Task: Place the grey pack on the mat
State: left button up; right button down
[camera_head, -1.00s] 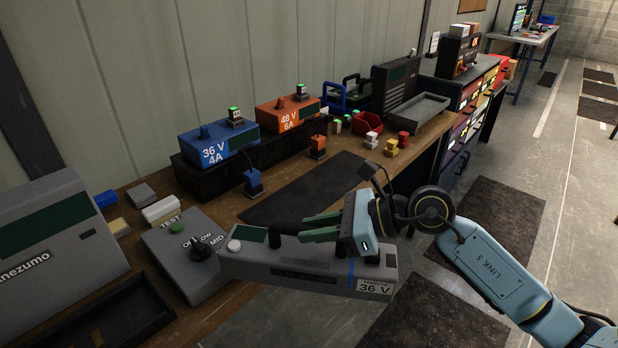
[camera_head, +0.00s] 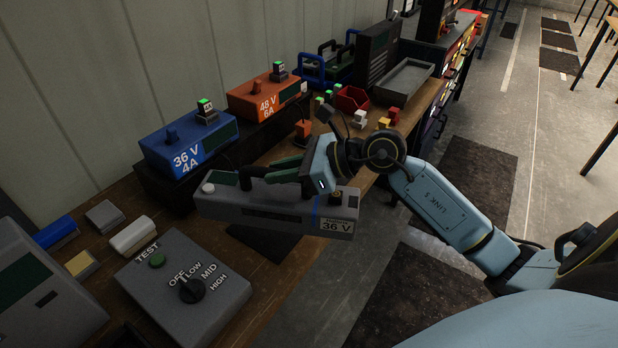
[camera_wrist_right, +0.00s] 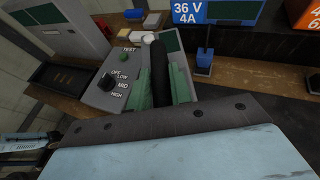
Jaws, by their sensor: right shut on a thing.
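The grey pack (camera_head: 280,211), marked 36 V with a blue stripe, hangs level in my right gripper (camera_head: 267,174). The green fingers are shut on its black handle, which also shows between them in the right wrist view (camera_wrist_right: 158,72). The pack appears above the bench, in front of the chargers. The dark mat (camera_head: 268,244) lies on the bench, partly hidden behind and below the pack. I cannot tell the exact gap between pack and mat.
A grey tester box (camera_head: 184,288) with a dial stands at the near left of the pack. A blue charger (camera_head: 187,150) and an orange charger (camera_head: 264,97) sit on a black riser behind. A red bin (camera_head: 352,99) and small blocks stand farther along.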

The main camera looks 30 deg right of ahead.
jog(key=w+d+r+m+t+h+p, duration=0.35)
jog(key=w+d+m+h+p, duration=0.65)
jog(key=d+p, duration=0.45)
notch_tip(320, 180, down, 10)
jog(key=w+b, duration=0.1)
jog(key=b, duration=0.1)
jog(key=shift+w+d+f+n+t, duration=0.2)
jog(key=shift+w+d+n+t, duration=0.1)
jog(key=shift+n+t, duration=0.15)
jog(key=shift+f, duration=0.15)
jog(key=c, duration=1.5)
grip_release()
jog(key=shift+s+a+f, duration=0.1)
jog(key=shift+s+f, duration=0.2)
jog(key=shift+f, duration=0.2)
jog(key=shift+c, duration=0.2)
jog(key=shift+o, duration=1.3)
jog(key=shift+s+a+r, duration=0.1)
